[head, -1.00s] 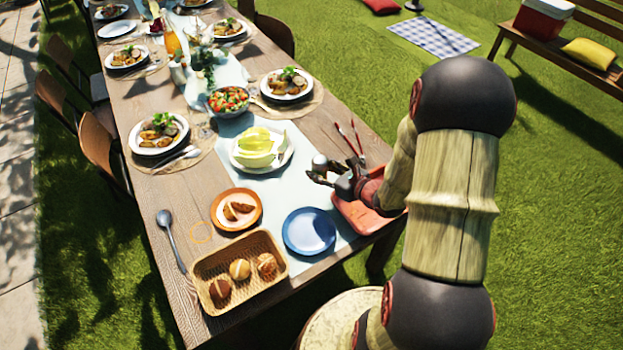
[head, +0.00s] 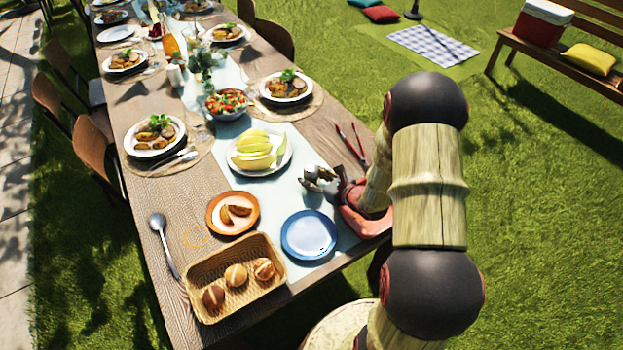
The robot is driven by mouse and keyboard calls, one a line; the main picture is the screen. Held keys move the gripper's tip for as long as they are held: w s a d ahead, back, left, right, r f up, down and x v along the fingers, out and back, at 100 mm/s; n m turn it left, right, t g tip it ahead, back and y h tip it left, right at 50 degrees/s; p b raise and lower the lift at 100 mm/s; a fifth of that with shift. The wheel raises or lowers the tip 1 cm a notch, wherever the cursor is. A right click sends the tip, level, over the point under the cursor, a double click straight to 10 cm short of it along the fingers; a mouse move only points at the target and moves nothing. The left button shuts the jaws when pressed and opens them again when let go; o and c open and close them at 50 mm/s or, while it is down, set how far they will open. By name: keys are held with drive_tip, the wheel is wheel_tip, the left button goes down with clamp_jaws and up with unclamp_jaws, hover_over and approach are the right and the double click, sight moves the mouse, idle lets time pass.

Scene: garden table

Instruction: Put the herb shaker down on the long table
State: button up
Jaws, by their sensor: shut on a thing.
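My gripper (head: 322,182) is shut on the herb shaker (head: 311,172), a small thing with a pale top, mostly hidden by the fingers. It is over the right side of the long table (head: 140,205), between the plate of melon slices (head: 285,158) and the blue plate (head: 309,234). I cannot tell whether the shaker touches the table.
A bread basket (head: 278,280) stands at the near end, with a spoon (head: 164,245) to its left. A red tray (head: 362,226) lies under my arm, and red tongs (head: 352,146) lie beyond.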

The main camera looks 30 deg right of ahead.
drive_tip(key=o, duration=1.2)
drive_tip(key=shift+f, duration=0.1)
drive_tip(key=shift+o, duration=0.2)
